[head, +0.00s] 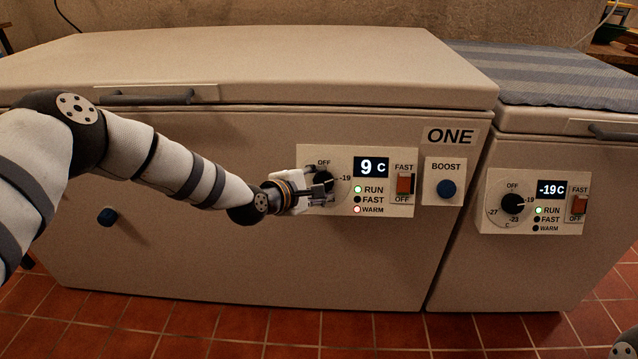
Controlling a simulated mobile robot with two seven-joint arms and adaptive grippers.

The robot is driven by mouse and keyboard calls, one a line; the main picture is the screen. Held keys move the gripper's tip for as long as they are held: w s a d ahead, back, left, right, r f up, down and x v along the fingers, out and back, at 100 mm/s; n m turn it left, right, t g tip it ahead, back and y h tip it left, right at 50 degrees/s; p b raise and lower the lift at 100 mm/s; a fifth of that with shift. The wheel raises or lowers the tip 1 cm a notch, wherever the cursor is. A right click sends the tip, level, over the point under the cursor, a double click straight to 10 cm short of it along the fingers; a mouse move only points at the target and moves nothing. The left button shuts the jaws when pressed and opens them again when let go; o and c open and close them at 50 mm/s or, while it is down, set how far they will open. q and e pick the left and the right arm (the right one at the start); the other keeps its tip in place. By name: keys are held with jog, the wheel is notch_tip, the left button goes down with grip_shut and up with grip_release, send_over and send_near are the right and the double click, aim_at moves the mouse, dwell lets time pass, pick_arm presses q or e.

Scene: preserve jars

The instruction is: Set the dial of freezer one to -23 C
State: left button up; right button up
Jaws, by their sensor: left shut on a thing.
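Freezer one (240,240) is the large white chest at left, marked ONE. Its panel carries a dark dial (324,178), with OFF above it and -19 at its right. My left gripper (320,190) is shut on this dial and comes from the left. The gripper hides the dial's lower and left side and the marks there, so I cannot tell where the dial points. The display (371,167) reads 9 C. The RUN lamp (357,189) is green, FAST is dark and WARM (357,209) is lit red. My right gripper is not in view.
Tiled floor in front is clear.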

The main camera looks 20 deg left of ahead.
pick_arm(q)
jog(key=m, duration=0.1)
jog(key=m+g, duration=0.1)
jog(key=m+p, duration=0.1)
jog(key=shift+w+r+m+g, duration=0.1)
jog(key=shift+r+m+g, duration=0.2)
jog(key=shift+g, duration=0.1)
jog(key=m+g+p, duration=0.1)
jog(key=m, duration=0.2)
jog(key=shift+w+r+y, duration=0.1)
jog(key=shift+y, duration=0.3)
jog(key=m+g+y, duration=0.1)
jog(key=m, duration=0.2)
jog(key=shift+d+g, duration=0.15)
jog(key=shift+g, duration=0.25)
jog(key=m, duration=0.1)
jog(key=m+g+y, duration=0.1)
jog(key=shift+w+d+m+y, duration=0.1)
jog(key=shift+w+m+y, duration=0.05)
jog(key=shift+m+y, duration=0.15)
jog(key=shift+d+m+g+y+b, duration=0.1)
jog(key=shift+m+g+y+b, duration=0.3)
jog(key=shift+m+y+b, duration=0.6)
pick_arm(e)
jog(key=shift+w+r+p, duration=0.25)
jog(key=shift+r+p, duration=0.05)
pick_arm(q)
jog(key=shift+r+m, duration=0.1)
jog(key=shift+m, duration=0.2)
jog(key=o, duration=1.1)
